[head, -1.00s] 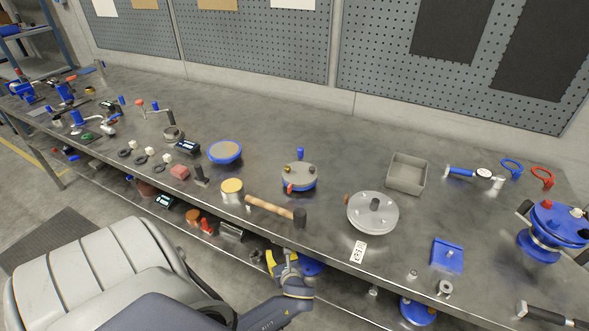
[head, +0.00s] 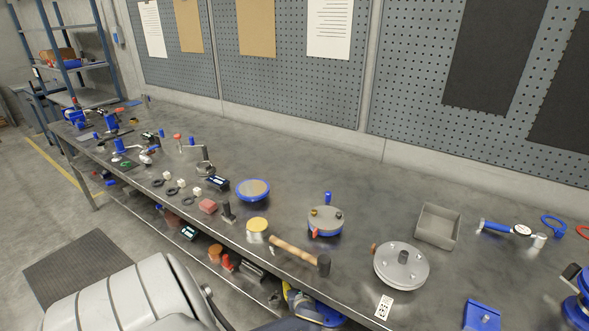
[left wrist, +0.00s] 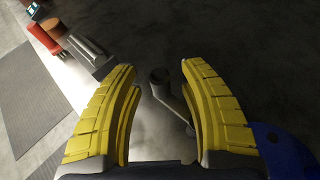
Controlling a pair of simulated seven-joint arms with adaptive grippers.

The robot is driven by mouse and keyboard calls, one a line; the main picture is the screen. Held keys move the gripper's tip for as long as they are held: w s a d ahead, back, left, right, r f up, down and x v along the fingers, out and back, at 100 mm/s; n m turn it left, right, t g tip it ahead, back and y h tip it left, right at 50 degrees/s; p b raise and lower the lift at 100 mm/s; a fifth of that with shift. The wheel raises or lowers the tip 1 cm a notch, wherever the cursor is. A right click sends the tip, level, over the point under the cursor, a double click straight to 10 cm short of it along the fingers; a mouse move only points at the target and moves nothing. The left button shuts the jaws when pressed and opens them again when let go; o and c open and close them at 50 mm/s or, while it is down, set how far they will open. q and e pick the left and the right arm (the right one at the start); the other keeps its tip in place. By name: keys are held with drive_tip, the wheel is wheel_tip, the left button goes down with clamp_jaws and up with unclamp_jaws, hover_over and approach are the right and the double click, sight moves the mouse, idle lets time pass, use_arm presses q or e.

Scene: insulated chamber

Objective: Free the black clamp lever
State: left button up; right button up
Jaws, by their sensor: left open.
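A dark grey-black lever-like piece (left wrist: 170,95) with a round end shows in the left wrist view, slanting down to the right between my fingers. I cannot tell for certain that it is the clamp lever, or whether a finger touches it. My left gripper (left wrist: 158,70) has two yellow fingers spread wide, with nothing seen gripped. In the head view only a bit of yellow shows below the bench's front edge, and the lever piece cannot be made out there. My right gripper is out of view.
A blue part (left wrist: 285,150) lies close by the right finger. A red cylinder (left wrist: 47,33) and a grey block (left wrist: 90,58) are at upper left. On the bench (head: 330,165) above are a hammer (head: 295,250), a grey flanged disc (head: 400,266) and an open grey tray (head: 438,226).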

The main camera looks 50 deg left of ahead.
use_arm(q)
drive_tip(key=shift+w+a+f, duration=0.1)
drive_tip(key=shift+w+a, duration=0.05)
drive_tip(key=shift+a, duration=0.15)
clamp_jaws()
idle(0.5)
